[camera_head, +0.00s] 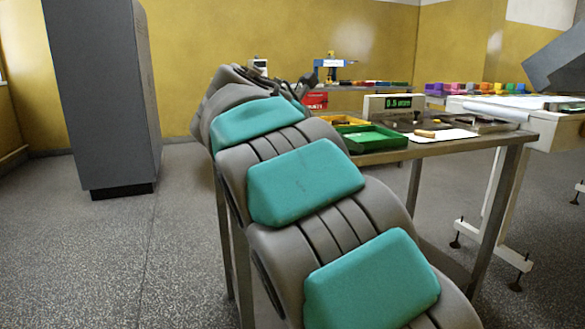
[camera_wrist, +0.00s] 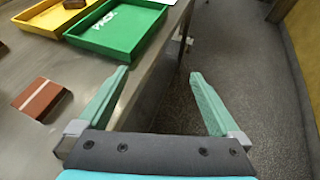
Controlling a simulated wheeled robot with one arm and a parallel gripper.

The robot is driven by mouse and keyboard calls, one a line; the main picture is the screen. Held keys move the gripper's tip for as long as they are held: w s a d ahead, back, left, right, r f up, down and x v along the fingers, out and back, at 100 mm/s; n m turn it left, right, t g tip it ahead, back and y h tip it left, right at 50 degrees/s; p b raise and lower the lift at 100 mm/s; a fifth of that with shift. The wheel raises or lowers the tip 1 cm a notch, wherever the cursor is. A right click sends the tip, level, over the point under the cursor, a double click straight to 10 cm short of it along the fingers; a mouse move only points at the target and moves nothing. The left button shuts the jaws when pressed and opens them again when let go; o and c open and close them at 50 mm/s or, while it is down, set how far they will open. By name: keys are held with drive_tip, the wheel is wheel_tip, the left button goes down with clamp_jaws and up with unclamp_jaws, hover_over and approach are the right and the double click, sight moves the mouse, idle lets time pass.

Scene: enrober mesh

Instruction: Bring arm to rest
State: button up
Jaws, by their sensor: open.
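My gripper (camera_wrist: 158,73) is open in the wrist view, its two green fingers spread with nothing between them. It hangs over the edge of the metal table (camera_wrist: 60,145), with the left finger over the tabletop and the right finger over the floor. In the head view my arm, grey with teal pads, reaches away from me past the table's left end. My gripper is mostly hidden there behind the arm's far end.
A green tray (camera_wrist: 118,28) and a yellow tray (camera_wrist: 55,14) lie on the table. A brown block (camera_wrist: 40,98) lies left of my gripper. A grey cabinet (camera_head: 100,90) stands at left. A display (camera_head: 395,103) stands on the table. Floor at left is clear.

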drive_tip(key=s+d+f+m+g+y, duration=0.2)
drive_tip(key=s+d+f+m+g, duration=0.1)
drive_tip(key=s+d+f+m, duration=0.45)
drive_tip(key=s+d+f+m+g+y, duration=0.1)
drive_tip(key=s+d+f+m+g, duration=0.25)
drive_tip(key=s+f, duration=0.65)
drive_tip(key=s+a+f+m+g+y, duration=0.1)
drive_tip(key=s+f+m, duration=0.3)
drive_tip(key=s, duration=0.5)
drive_tip(key=s+a+f+m+g+y, duration=0.1)
drive_tip(key=s+a+f+m+y, duration=0.1)
drive_tip(key=s+f+m, duration=0.3)
drive_tip(key=s+a+f+m+g+y, duration=0.1)
drive_tip(key=s+f, duration=0.5)
drive_tip(key=s, duration=0.6)
drive_tip(key=a+m+y, duration=0.1)
drive_tip(key=m+y, duration=0.1)
drive_tip(key=m, duration=0.1)
drive_tip(key=shift+s+f+m+g+y, duration=0.15)
drive_tip(key=shift+s+m+g+y, duration=0.15)
drive_tip(key=shift+m+g, duration=0.1)
drive_tip(key=shift+a, duration=0.1)
